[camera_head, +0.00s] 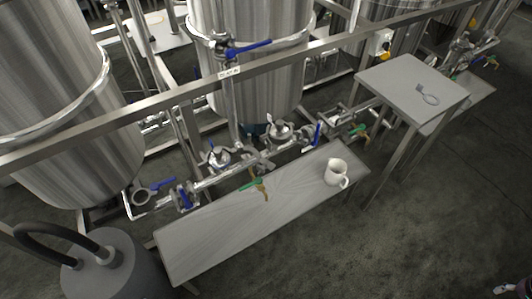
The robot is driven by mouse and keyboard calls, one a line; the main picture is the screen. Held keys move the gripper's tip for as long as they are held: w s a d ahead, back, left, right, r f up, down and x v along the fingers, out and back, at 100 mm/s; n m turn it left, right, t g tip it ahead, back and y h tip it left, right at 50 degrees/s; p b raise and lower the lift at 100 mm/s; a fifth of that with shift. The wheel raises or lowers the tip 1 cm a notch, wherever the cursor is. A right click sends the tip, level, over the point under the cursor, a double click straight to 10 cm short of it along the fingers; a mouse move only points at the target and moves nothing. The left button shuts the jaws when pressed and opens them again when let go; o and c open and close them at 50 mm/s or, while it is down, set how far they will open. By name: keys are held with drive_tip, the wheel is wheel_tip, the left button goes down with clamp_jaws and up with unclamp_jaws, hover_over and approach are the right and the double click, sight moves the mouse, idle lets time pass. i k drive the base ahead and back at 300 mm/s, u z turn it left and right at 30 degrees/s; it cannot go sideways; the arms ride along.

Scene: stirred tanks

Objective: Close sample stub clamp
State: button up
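No clamp is clearly identifiable. A ring-shaped metal piece with a short dark tab (430,98) lies on the small high table (395,75) at the right; it may be a clamp, but it is too small to tell whether it is open. A sample valve with a green handle (254,184) and a brass-coloured part hangs over the low bench's back edge. A second green-handled valve (359,130) sits on the pipework further right. Any clamp on these stubs is too small to make out.
A long low steel bench (225,228) stands before the pipework, with a white jug (335,173) at its right end. Steel tanks (255,75) and a frame rail (130,102) stand behind. A grey canister (105,265) with a black hose is at lower left. Floor at lower right is mostly clear.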

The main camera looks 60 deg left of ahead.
sight(248, 149)
drive_tip(key=i, duration=2.5)
drive_tip(key=z, duration=0.3)
drive_tip(key=k, duration=0.15)
drive_tip(key=u, duration=2.8)
